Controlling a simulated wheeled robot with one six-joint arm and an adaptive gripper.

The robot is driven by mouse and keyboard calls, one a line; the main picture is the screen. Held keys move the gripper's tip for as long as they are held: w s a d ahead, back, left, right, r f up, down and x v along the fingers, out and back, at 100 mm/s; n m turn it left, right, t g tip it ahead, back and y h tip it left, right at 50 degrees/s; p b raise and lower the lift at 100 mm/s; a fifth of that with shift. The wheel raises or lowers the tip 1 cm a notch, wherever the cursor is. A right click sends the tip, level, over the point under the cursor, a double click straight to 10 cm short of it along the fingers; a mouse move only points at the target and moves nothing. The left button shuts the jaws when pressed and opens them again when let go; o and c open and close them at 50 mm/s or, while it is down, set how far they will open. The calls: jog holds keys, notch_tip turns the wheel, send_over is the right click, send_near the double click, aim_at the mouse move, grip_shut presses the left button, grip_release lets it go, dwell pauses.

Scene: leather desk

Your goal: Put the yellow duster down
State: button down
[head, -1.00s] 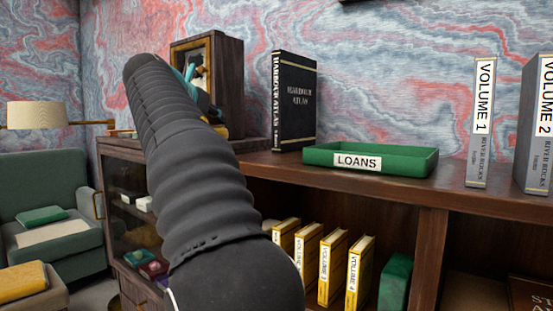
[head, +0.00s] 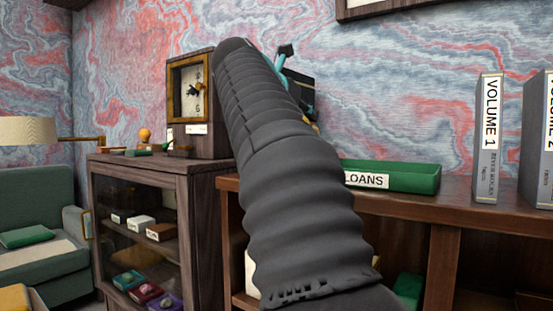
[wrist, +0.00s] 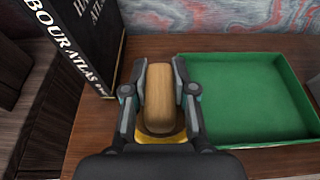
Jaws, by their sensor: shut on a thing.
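The yellow duster (wrist: 158,105) is between the two fingers of my gripper (wrist: 160,75) in the wrist view. It has a rounded wooden handle on top and a yellow part showing below. My gripper is shut on the handle, over the wooden shelf top, in the gap between the black atlas and the green tray. I cannot tell whether the duster touches the shelf.
The green LOANS tray (head: 415,178) is just right of the duster and looks empty in the wrist view (wrist: 245,105). The black atlas (wrist: 78,40) stands upright to the left. Grey volumes (head: 487,140) stand further right. A clock (head: 190,95) stands on the cabinet at left.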

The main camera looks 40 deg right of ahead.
jog(key=w+a+f, duration=0.1)
jog(key=w+a+f+b, duration=0.1)
jog(key=w+f, duration=0.1)
jog(key=w+a+f, duration=0.1)
jog(key=w, duration=0.1)
jog(key=shift+w+a+f, duration=0.2)
jog(key=shift+a, duration=0.2)
jog(key=shift+f+b, duration=1.15)
jog(key=shift+f, duration=0.65)
jog(key=c, duration=0.9)
grip_release()
jog(key=shift+f, duration=0.15)
jog(key=shift+c, duration=0.2)
jog(key=shift+a+r, duration=0.2)
jog(key=shift+r, duration=0.05)
jog(key=p+v, duration=0.1)
jog(key=v, duration=1)
jog(key=shift+s+a+p, duration=0.25)
jog(key=shift+p, duration=0.15)
